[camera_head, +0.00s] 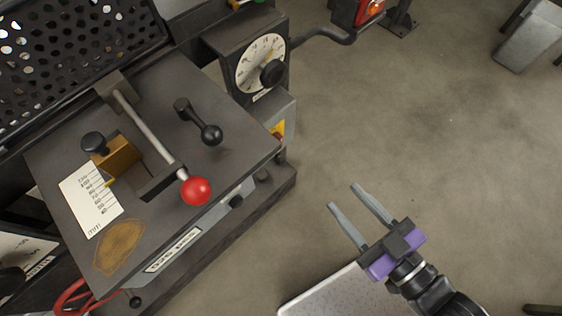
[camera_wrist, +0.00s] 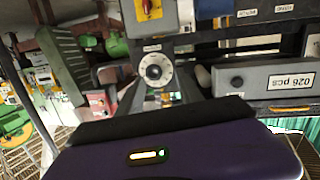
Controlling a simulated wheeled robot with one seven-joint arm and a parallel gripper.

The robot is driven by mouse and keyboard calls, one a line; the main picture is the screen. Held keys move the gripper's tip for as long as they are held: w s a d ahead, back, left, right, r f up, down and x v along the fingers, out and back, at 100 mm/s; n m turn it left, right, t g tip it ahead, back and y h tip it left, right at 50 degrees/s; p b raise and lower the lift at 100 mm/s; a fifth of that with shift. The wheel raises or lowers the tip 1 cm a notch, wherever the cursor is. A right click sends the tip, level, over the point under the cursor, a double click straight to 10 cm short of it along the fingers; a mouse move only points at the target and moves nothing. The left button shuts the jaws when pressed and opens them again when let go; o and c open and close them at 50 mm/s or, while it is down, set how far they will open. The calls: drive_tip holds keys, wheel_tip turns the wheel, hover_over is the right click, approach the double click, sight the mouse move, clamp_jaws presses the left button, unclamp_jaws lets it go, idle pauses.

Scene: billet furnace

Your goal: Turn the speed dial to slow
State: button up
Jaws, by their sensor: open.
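A round pale dial (camera_head: 258,62) with numbers, a yellowish mark and a black knob (camera_head: 272,72) sits on a dark box at the top middle of the head view. I cannot read its words or its setting. My gripper (camera_head: 342,195) is open and empty over the floor, below and right of the dial and well apart from it. Its two grey fingers point up and left. The wrist view shows a round pale dial (camera_wrist: 155,70) with a dark centre; I cannot tell for sure that it is the same one.
The machine top carries a red-ball lever (camera_head: 196,191), a black-ball crank (camera_head: 211,135), a brass slider (camera_head: 122,158) and a scale plate (camera_head: 90,200). A dark bent arm (camera_head: 325,37) extends right from near the dial. The floor (camera_head: 430,130) around my gripper is clear.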

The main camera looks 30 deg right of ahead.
drive_tip(key=w+d+f+n+t+y+b, duration=0.15)
drive_tip(key=w+f+b, duration=0.25)
drive_tip(key=w+f, duration=0.7)
drive_tip(key=y+b, duration=0.1)
drive_tip(key=b, duration=0.3)
approach(277, 155)
wheel_tip(277, 155, up, 4)
drive_tip(key=w, duration=0.1)
wheel_tip(277, 155, down, 5)
drive_tip(key=x, duration=0.7)
drive_tip(key=shift+w+y, duration=0.15)
drive_tip(key=shift+y, duration=0.2)
drive_tip(key=shift+f+m, duration=0.15)
drive_tip(key=shift+m, duration=0.1)
clamp_jaws()
